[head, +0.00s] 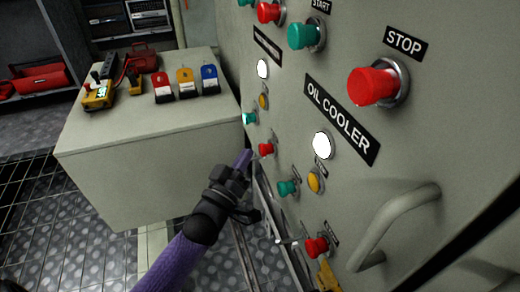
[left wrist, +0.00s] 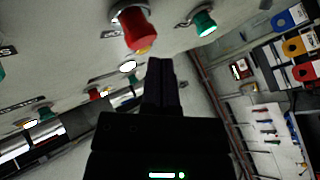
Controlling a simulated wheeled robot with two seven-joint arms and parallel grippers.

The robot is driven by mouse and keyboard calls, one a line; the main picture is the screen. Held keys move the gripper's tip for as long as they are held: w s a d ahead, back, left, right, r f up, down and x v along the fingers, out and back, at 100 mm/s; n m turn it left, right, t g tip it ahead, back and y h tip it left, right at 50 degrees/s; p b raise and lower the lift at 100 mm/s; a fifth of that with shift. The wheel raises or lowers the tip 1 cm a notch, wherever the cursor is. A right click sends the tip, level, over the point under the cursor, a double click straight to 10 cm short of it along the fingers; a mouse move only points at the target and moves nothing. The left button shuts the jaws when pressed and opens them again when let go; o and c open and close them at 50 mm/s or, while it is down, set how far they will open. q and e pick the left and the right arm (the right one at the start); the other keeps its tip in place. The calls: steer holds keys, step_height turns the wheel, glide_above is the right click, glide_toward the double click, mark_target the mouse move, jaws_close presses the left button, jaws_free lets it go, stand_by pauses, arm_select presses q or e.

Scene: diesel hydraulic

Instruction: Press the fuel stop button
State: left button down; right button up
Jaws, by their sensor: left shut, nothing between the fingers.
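A grey control panel (head: 340,190) carries several red, green and yellow buttons. No label reading fuel stop is legible, so I cannot tell which red button it is. My left gripper (head: 244,158) is shut and empty. Its tip is just left of a small red button (head: 266,149) on the panel; I cannot tell if they touch. In the left wrist view the shut fingers (left wrist: 160,68) point up towards the panel, below a large red button (left wrist: 138,30) and left of and below a green button (left wrist: 204,24). My right gripper is not in view.
A large red button (head: 374,86) labelled STOP and an OIL COOLER label (head: 342,118) are higher on the panel. A curved handle (head: 398,222) sticks out at lower right. A grey cabinet (head: 150,130) with padlocks and a yellow device (head: 98,95) stands at left.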

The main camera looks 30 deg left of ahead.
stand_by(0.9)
arm_select(q)
steer(key=shift+w+d, duration=0.3)
steer(key=shift+w, duration=0.05)
stand_by(0.3)
steer(key=shift+w+d, duration=0.1)
